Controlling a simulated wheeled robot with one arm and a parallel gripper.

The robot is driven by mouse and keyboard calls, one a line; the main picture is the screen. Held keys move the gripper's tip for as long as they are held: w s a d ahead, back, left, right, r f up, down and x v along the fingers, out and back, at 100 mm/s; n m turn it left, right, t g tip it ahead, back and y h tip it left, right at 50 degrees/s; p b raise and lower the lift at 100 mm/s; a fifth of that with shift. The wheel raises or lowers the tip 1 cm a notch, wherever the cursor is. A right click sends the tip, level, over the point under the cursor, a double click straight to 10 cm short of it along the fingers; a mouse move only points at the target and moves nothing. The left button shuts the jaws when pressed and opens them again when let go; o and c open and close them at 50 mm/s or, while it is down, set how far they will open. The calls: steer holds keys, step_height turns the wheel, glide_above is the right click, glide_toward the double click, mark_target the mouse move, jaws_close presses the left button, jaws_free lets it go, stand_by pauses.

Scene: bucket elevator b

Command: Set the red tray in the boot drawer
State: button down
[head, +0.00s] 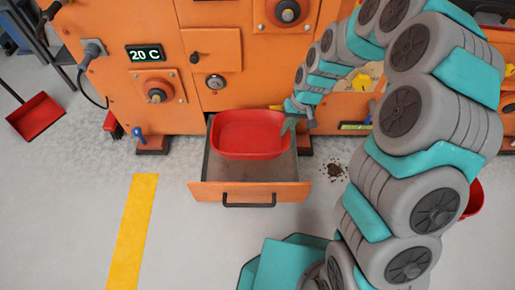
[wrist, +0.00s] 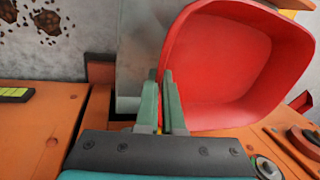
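The red tray (head: 252,130) is over the back part of the open boot drawer (head: 250,193), and bare grey drawer floor shows in front of it. I cannot tell whether it hangs just above the floor or rests on it. My gripper (head: 291,122) is at the tray's right rim. In the wrist view, the fingers of my gripper (wrist: 162,75) are close together with the edge of the red tray (wrist: 225,60) between them, so they look shut on its rim. Most of that grip is hidden behind the fingers.
The orange machine (head: 190,85) stands behind the drawer. Dark crumbs (head: 334,170) lie on the floor right of the drawer. A red dustpan (head: 36,115) is at the far left, and a red container (head: 474,198) is partly behind my arm. The floor by the yellow stripe (head: 133,230) is clear.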

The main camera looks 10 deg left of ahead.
steer(key=shift+a+f, duration=0.25)
steer(key=shift+f, duration=0.05)
steer(key=d+x, duration=0.1)
steer(key=x, duration=0.3)
steer(key=d+b+x, duration=0.1)
steer(key=x, duration=0.3)
steer(key=w+d+x, duration=0.1)
steer(key=x, duration=0.4)
steer(key=shift+f, duration=0.45)
steer(key=shift+w+a+r+b, duration=0.1)
steer(key=shift+w+a+b, duration=0.15)
steer(key=shift+w, duration=0.7)
steer(key=shift+w+a+r+b, duration=0.1)
steer(key=shift+w+a+b, duration=0.15)
steer(key=shift+w, duration=0.65)
steer(key=shift+w+f, duration=0.2)
steer(key=shift+f, duration=0.4)
steer(key=shift+f, duration=0.15)
steer(key=c, duration=1)
jaws_free()
steer(key=shift+c, duration=0.2)
